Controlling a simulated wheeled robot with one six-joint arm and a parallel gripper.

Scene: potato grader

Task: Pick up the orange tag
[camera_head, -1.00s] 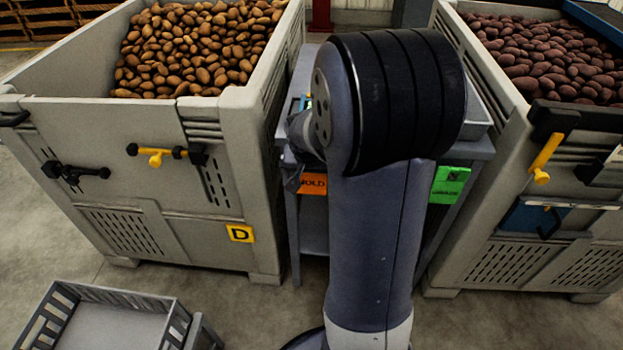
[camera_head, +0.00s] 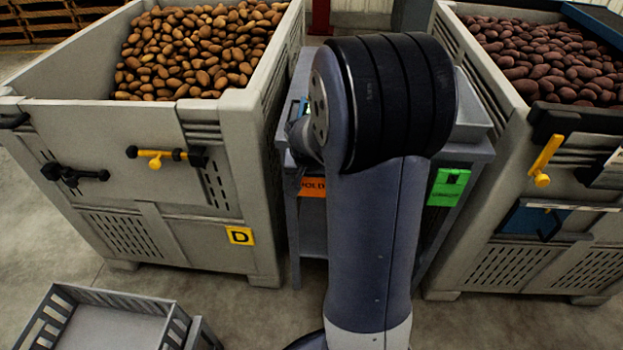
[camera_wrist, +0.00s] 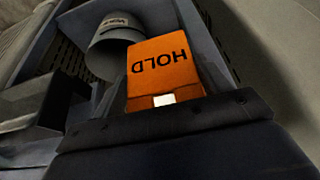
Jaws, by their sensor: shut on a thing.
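The orange tag (camera_wrist: 163,72), marked HOLD, appears upside down and close up in the wrist view. Its lower edge with a small white patch meets the dark jaws of my gripper (camera_wrist: 165,113), which is shut on it. In the head view the orange tag (camera_head: 312,187) is at the front left of the grey stand between the bins, partly covered by my arm. My arm hides most of the gripper there. I cannot tell whether the tag is still touching the stand.
A green tag (camera_head: 448,187) is at the stand's (camera_head: 478,150) right side. A bin of brown potatoes (camera_head: 150,120) stands close on the left, and a bin of dark red potatoes (camera_head: 480,215) on the right. A grey crate (camera_head: 175,325) is at the lower left.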

